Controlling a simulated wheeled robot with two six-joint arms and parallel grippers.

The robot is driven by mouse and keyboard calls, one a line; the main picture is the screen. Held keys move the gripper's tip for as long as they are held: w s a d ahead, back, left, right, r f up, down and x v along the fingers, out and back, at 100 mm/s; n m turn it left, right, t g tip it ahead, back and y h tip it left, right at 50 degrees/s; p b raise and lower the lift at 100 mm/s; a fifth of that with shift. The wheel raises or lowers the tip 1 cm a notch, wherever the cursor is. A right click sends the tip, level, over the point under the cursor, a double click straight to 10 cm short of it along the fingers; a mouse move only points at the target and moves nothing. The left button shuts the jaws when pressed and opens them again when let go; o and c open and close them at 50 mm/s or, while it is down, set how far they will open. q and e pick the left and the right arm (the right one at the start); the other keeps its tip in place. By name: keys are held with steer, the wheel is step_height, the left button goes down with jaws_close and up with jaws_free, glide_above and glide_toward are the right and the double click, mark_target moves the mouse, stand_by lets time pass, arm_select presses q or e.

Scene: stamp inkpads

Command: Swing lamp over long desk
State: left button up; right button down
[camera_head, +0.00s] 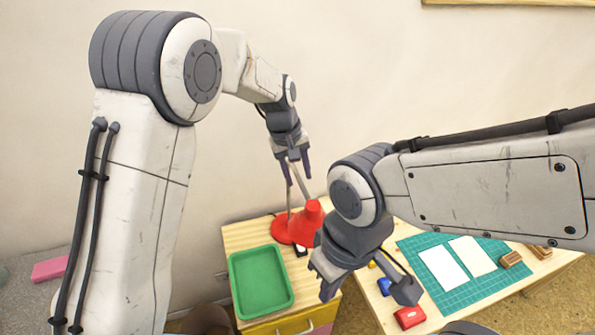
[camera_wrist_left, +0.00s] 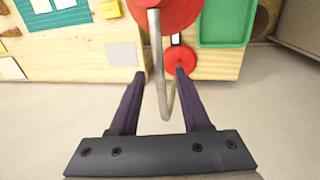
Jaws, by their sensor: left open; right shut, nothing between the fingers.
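The red lamp stands on a small wooden cabinet (camera_head: 243,238), with its round base (camera_head: 281,231) at the back and its shade (camera_head: 309,214) near the cabinet's right edge. Its thin metal arm (camera_head: 301,187) rises to my left gripper (camera_head: 297,177). My left gripper is open, pointing down; in the left wrist view the lamp arm (camera_wrist_left: 157,65) runs between its spread fingers (camera_wrist_left: 155,85), without a clear grip. The long desk (camera_head: 375,290) is to the right of the cabinet. My right gripper (camera_head: 362,290) is shut and empty, in front of the desk's left part.
A green tray (camera_head: 234,287) lies on the cabinet. The desk holds a green cutting mat (camera_head: 456,297) with pale sheets (camera_head: 443,268), wooden stamps (camera_head: 510,259) and a red inkpad (camera_head: 409,317). My right arm crosses above the desk and hides part of it.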

arm_select(q)
steer(key=shift+f, duration=0.2)
steer(key=shift+c, duration=0.4)
jaws_close()
stand_by(1.0)
